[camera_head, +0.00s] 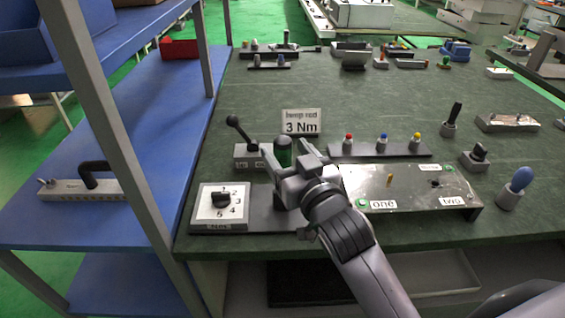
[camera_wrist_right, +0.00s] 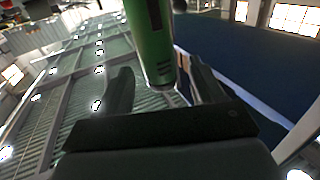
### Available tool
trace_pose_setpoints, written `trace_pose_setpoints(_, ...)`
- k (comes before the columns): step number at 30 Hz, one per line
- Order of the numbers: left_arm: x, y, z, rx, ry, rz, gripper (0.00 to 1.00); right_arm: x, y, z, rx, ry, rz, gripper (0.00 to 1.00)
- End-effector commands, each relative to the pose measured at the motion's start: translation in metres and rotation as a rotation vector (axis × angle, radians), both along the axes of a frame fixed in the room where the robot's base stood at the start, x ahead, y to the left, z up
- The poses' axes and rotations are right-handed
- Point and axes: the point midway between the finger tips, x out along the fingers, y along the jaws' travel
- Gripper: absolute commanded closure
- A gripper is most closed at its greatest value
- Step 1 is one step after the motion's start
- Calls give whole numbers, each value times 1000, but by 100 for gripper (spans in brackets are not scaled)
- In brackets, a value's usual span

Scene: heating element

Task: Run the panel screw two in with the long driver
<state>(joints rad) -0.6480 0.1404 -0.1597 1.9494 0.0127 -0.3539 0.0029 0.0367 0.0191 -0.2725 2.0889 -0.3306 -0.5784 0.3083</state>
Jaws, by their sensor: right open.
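A driver with a green body and dark top (camera_head: 283,152) stands upright at the dark stand beside the dial box. I cannot tell from its visible part whether it is the long one. My right gripper (camera_head: 291,156) is open, with a finger on either side of the driver. In the right wrist view the green driver (camera_wrist_right: 155,45) shows between the open fingers (camera_wrist_right: 160,90); contact is unclear. The panel (camera_head: 410,190) lies to the right with labels "one" and "two" (camera_head: 453,201). A small dark spot (camera_head: 435,183) shows near "two".
A dial box (camera_head: 205,212) is left of the gripper. A sign reading "3 Nm" (camera_head: 301,122) stands behind it. A rack with red, blue and yellow tops (camera_head: 400,152) is behind the panel. A blue-topped piece (camera_head: 519,182) stands at its right. My right arm crosses the front edge.

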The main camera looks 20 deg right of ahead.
Motion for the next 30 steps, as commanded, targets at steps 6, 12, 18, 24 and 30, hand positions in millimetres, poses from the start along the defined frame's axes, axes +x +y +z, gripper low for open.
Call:
trace_pose_setpoints(6, 0, 0, 3, 0, 0, 0, 60, 22, 2, 1, 0, -1, -1, 33)
trace_pose_setpoints(12, 0, 0, 3, 0, 1, 0, 60, 24, 2, 0, 1, 0, -1, 33)
trace_pose_setpoints(18, -1, 0, 3, 0, 1, 0, 60, 24, 2, 0, 1, 0, -1, 68)
trace_pose_setpoints(24, -1, 0, 3, 0, 1, 0, 60, 24, 2, 2, 1, -5, 0, 100)
trace_pose_setpoints(30, -1, 0, 3, 0, 2, 1, 60, 24, 2, 4, 0, -5, -1, 100)
